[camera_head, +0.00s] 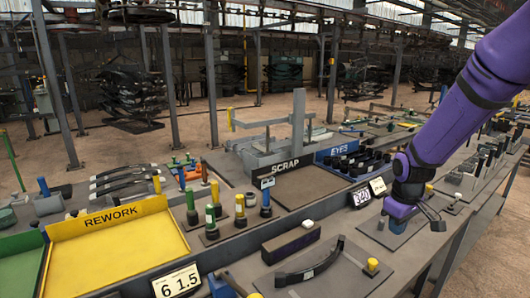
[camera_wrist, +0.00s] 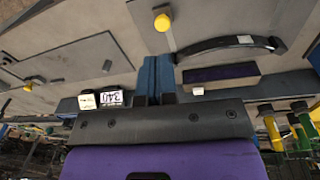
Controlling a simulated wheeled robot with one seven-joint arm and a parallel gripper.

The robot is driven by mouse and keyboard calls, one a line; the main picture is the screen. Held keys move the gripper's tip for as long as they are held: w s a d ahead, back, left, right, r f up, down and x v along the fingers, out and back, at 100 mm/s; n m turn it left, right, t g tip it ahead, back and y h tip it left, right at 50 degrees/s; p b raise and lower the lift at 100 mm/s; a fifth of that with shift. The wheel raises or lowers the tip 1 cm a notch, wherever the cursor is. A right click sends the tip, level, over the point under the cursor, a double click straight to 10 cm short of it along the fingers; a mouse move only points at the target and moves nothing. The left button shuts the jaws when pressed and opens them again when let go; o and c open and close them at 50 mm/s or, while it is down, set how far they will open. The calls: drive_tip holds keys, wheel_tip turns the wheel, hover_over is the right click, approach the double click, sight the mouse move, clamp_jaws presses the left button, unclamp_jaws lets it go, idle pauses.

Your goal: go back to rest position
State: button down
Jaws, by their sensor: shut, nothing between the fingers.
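My gripper (camera_head: 397,226) hangs from my purple arm at the right of the head view, over a grey panel on the bench. Its blue fingers (camera_wrist: 157,72) are together in the wrist view, with nothing seen between them. My gripper is to the right of a black curved handle (camera_head: 310,262), which also shows in the wrist view (camera_wrist: 222,43). Whether the fingertips touch the panel below cannot be told.
A yellow REWORK tray (camera_head: 110,245) is at the left, a SCRAP panel (camera_head: 300,185) in the middle and a blue EYES bin (camera_head: 345,150) behind. A dark block (camera_head: 291,243), several upright coloured-top pegs (camera_head: 240,211) and a yellow knob (camera_head: 372,264) stand on the bench.

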drive_tip(key=s+a+r+m+t, duration=0.1)
drive_tip(key=s+r, duration=0.5)
drive_tip(key=r, duration=0.2)
drive_tip(key=s+a+r+m+t, duration=0.1)
drive_tip(key=s+a+r+m, duration=0.1)
drive_tip(key=s+r, duration=0.45)
drive_tip(key=s+a+r+m+t, duration=0.1)
drive_tip(key=s+r+m+t, duration=0.1)
drive_tip(key=s+r, duration=0.6)
drive_tip(key=s, duration=0.5)
drive_tip(key=shift+s+a, duration=0.3)
drive_tip(key=shift+a, duration=0.1)
idle(1.2)
